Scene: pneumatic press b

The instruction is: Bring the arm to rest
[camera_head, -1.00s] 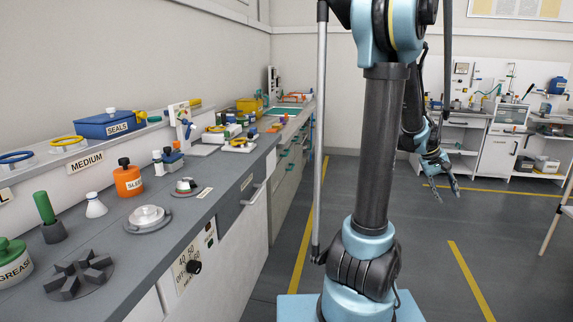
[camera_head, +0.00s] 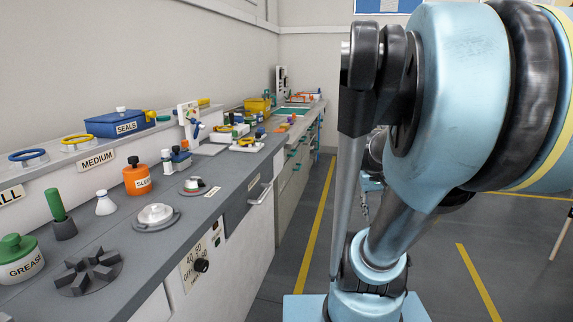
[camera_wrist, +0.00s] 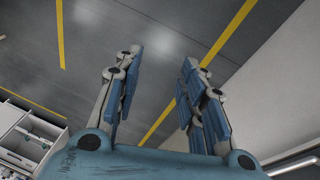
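My gripper (camera_wrist: 160,62) shows in the wrist view with its two blue-padded fingers apart. Nothing is between them, and grey floor with yellow lines shows behind. In the head view my arm (camera_head: 455,90) fills much of the right side, with a large light-blue joint close to the camera. The arm stands to the right of the workbench, over the aisle. My gripper is mostly or wholly hidden behind that joint in the head view.
A long grey workbench (camera_head: 185,225) runs along the left wall. It carries a grease pot (camera_head: 20,262), an orange bottle (camera_head: 137,180), a blue seals box (camera_head: 120,124) and other small parts. Yellow lines (camera_head: 316,235) mark the open floor. White cabinets (camera_wrist: 28,135) show in the wrist view.

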